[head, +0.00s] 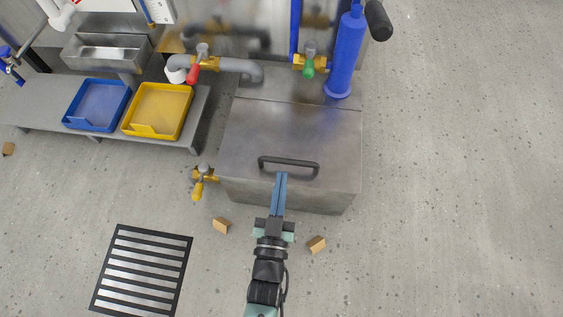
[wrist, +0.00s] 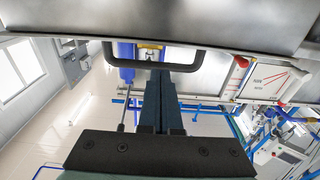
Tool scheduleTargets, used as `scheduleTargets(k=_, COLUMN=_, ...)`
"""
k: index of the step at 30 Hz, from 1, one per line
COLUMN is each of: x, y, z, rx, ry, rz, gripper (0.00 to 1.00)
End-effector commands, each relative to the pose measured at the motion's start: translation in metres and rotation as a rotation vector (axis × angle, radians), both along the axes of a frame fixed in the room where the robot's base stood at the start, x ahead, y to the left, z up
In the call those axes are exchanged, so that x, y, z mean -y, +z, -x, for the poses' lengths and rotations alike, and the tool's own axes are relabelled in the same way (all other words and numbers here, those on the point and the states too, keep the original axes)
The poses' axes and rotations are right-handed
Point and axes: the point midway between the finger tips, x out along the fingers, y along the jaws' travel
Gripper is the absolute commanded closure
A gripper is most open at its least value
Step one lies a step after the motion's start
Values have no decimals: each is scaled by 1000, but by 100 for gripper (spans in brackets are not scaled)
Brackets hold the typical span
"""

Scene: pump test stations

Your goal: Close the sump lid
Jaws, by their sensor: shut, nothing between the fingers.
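The sump lid (head: 285,137) is a grey metal plate on top of the metal sump box (head: 285,196). It looks flat in the head view, with no clear gap at its front edge. A black bar handle (head: 289,161) is near the front edge; it also shows in the wrist view (wrist: 185,67). My gripper (head: 281,175) is at the lid's front edge, its blue fingers together and empty, tips just by the handle. In the wrist view its fingers (wrist: 160,85) point toward the handle. I cannot tell whether the tips touch the lid or handle.
A blue cylinder (head: 345,60) and a green-handled valve (head: 309,66) stand behind the lid. A yellow-handled valve (head: 199,185) is left of the box. Yellow (head: 186,112) and blue (head: 122,100) trays lie on the left bench. Small brown blocks (head: 316,244) lie on the floor. The right floor is clear.

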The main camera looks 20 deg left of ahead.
Motion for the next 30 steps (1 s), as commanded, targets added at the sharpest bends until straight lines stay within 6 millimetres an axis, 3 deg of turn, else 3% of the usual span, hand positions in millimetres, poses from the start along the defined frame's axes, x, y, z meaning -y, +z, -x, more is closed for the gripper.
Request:
scheduleTargets(k=6, x=0, y=-14, z=1, rx=0, ry=0, rz=0, gripper=100)
scheduleTargets(k=22, x=0, y=-14, z=1, rx=0, ry=0, rz=0, gripper=100)
scheduleTargets(k=26, x=0, y=-8, z=-1, rx=1, ry=0, rz=0, gripper=100)
scheduleTargets(k=30, x=-2, y=12, z=-9, rx=3, ry=0, rz=-1, gripper=100)
